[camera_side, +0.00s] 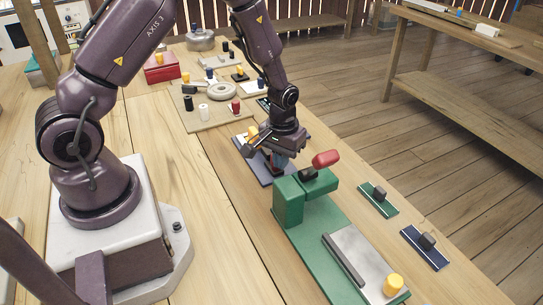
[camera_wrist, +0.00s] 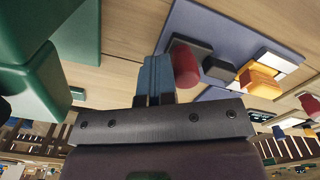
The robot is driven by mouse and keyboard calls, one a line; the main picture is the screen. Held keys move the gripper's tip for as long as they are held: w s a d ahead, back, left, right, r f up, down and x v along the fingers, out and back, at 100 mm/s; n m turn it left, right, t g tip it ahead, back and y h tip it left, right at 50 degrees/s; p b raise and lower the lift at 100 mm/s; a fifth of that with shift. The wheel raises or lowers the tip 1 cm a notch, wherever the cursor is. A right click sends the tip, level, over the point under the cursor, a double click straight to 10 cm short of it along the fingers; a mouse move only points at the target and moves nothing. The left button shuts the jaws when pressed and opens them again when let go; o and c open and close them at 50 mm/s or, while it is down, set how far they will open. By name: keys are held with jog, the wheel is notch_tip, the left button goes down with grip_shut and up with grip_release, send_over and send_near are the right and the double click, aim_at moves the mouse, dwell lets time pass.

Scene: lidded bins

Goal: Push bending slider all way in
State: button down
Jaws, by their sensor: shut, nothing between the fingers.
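A green bench fixture (camera_side: 290,204) stands at the front right in the side view, with a red-ended handle (camera_side: 326,158) on its upper arm. A pale grey plate (camera_side: 363,262) with a dark bar along one edge and a yellow knob (camera_side: 393,285) lies on its base. Which part is the bending slider I cannot tell. My gripper (camera_side: 280,161) points down just behind the fixture, over a blue board (camera_side: 250,152). In the wrist view its blue fingers (camera_wrist: 155,72) are shut and empty, close beside a red cylinder (camera_wrist: 185,64); contact is unclear. Green fixture parts (camera_wrist: 40,85) fill the left there.
The blue board (camera_wrist: 210,30) also carries black blocks (camera_wrist: 219,69) and a yellow block (camera_wrist: 262,80). Small green (camera_side: 378,198) and blue (camera_side: 426,247) plates with dark blocks lie at right near the table edge.

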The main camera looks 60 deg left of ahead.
jog(key=shift+a, duration=1.5)
jog(key=shift+d, duration=0.8)
jog(key=shift+r, duration=3.5)
jog(key=s+d+r+m+t, duration=0.2)
jog(key=s+d+r+m, duration=0.1)
jog(key=s+r, duration=0.5)
jog(key=s+d+r+m+t, duration=0.3)
jog(key=s+r, duration=0.6)
jog(key=r, duration=0.6)
jog(key=shift+d+t, duration=0.3)
jog(key=shift+d, duration=0.45)
